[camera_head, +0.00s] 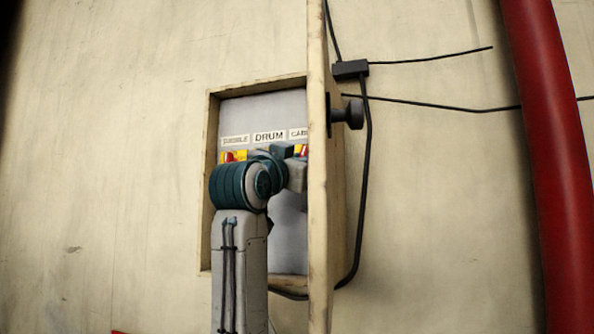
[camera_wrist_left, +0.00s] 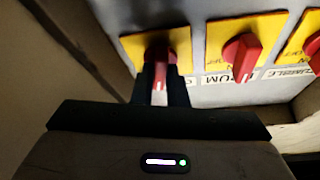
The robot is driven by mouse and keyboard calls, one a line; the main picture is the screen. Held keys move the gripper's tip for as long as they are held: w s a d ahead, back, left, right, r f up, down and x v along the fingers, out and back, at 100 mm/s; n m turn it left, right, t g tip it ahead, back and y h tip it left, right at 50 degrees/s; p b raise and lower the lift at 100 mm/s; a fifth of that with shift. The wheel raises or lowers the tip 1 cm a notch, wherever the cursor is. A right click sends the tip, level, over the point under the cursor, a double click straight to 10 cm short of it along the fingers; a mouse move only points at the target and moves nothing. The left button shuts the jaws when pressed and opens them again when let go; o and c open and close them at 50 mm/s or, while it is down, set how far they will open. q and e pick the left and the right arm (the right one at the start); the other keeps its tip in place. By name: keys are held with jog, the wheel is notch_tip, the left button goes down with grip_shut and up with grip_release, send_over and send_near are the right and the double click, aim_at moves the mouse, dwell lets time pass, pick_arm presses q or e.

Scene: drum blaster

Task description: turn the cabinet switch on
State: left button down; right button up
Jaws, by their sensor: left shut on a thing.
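The cabinet switch (camera_wrist_left: 156,52) is a red knob on a yellow plate, at the left of the row in the left wrist view. In the head view its plate (camera_head: 301,149) shows only partly, below a label cut off by the door. My left gripper (camera_wrist_left: 161,85) has its dark fingers on either side of the red handle, shut on it. The handle points down the wrist picture between the fingers. In the head view my left gripper (camera_head: 297,173) reaches into the box, with its tips hidden behind the door.
The drum switch (camera_wrist_left: 242,58) and bubble switch (camera_wrist_left: 314,50) sit beside it. The open door (camera_head: 318,215) stands close right of my arm, with a black knob (camera_head: 349,113) outside. The box's left wall (camera_head: 207,190) is near. A red pipe (camera_head: 542,150) runs at right.

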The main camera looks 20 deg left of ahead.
pick_arm(q)
jog(key=shift+d+f+n+y+b, duration=0.15)
jog(key=shift+n+y+b, duration=0.3)
jog(key=shift+n, duration=0.85)
jog(key=shift+n+y, duration=0.25)
jog(key=shift+n, duration=0.05)
jog(key=c, duration=1.4)
grip_release()
jog(key=shift+c, duration=0.2)
jog(key=d+b+v, duration=0.1)
jog(key=b+v, duration=0.4)
jog(key=v, duration=0.5)
jog(key=shift+s+a+f, duration=0.2)
jog(key=shift+s+a, duration=0.15)
jog(key=shift+a, duration=0.2)
